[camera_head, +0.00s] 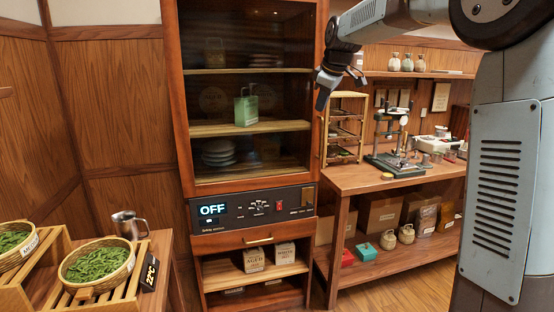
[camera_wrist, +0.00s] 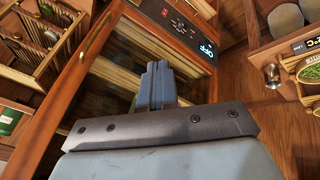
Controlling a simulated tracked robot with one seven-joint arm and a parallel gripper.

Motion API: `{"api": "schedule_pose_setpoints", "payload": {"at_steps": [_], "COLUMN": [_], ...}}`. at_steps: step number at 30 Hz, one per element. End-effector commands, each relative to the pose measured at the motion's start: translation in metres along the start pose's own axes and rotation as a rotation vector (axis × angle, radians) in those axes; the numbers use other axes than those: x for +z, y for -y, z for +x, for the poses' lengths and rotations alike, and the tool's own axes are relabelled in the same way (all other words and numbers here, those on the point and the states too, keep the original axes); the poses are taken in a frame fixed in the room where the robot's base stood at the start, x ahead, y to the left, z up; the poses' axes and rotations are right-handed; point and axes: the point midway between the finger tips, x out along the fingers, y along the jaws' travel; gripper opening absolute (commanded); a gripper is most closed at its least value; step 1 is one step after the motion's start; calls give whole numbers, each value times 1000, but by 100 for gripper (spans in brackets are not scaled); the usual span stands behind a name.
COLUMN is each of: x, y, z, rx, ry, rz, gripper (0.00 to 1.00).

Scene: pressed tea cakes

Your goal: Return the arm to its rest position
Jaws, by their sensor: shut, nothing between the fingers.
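My gripper (camera_head: 322,96) hangs at the end of my raised arm, in front of the right side of the wooden cabinet in the head view. Its fingers point down. In the wrist view my gripper (camera_wrist: 157,68) shows with its fingers together and nothing between them. It appears apart from the cabinet (camera_head: 182,120) and the shelves. My arm reaches in from the upper right of the head view.
A workbench (camera_head: 350,180) with a small wooden rack (camera_head: 343,128) and a press stand (camera_head: 396,150) is right. Green leaf baskets (camera_head: 97,266) and a metal mug (camera_head: 129,225) are left.

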Motion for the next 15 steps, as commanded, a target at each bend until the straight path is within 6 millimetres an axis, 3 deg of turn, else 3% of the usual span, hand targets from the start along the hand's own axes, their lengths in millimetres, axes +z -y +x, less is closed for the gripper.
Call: {"api": "schedule_pose_setpoints", "payload": {"at_steps": [3, 15], "x": [20, 106], "y": [31, 130], "z": [-23, -75], "rx": [24, 101], "ry": [32, 94], "rz": [82, 398], "gripper": [0, 0]}}
